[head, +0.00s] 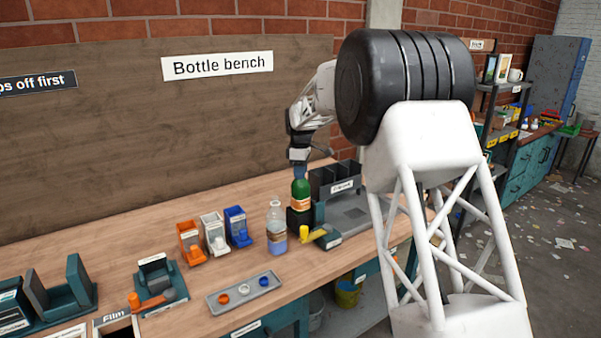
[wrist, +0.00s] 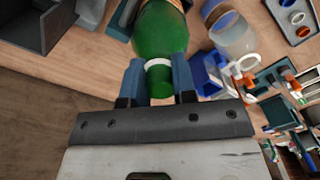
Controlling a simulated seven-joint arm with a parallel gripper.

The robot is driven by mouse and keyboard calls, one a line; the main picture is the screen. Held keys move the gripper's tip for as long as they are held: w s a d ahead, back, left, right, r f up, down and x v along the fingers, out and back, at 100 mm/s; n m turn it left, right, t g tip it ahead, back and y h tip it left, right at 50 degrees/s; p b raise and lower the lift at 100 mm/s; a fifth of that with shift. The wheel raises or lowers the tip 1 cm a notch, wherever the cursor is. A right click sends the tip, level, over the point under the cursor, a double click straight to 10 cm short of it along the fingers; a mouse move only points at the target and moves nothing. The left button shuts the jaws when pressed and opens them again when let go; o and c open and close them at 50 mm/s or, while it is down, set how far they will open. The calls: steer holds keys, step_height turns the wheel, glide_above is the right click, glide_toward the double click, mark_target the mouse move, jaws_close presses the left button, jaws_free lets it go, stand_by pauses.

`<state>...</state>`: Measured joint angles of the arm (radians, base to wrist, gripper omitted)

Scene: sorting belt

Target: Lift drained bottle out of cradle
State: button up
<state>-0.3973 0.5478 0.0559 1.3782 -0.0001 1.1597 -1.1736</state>
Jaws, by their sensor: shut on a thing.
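A green bottle (head: 301,189) with a tan label stands upright in the head view. It also shows in the wrist view (wrist: 160,35), with a pale ring at its neck. My gripper (wrist: 160,78) is shut on the neck, one blue finger on each side. In the head view my gripper (head: 299,172) is directly above the bottle. A dark holder (head: 294,220), which looks like the cradle, is around or just behind the bottle's lower part. I cannot tell whether the bottle's base rests in it. The bottle's contents cannot be made out.
A clear bottle with bluish liquid (head: 277,228) stands just left of the green one. A yellow-handled tool (head: 309,235) is in front. Dark bins (head: 335,178) stand behind right. Orange, white and blue dispensers (head: 213,235) and a cap tray (head: 244,291) are left.

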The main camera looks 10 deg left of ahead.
steer(key=shift+r, duration=0.15)
steer(key=shift+r, duration=3.05)
steer(key=shift+r, duration=1.35)
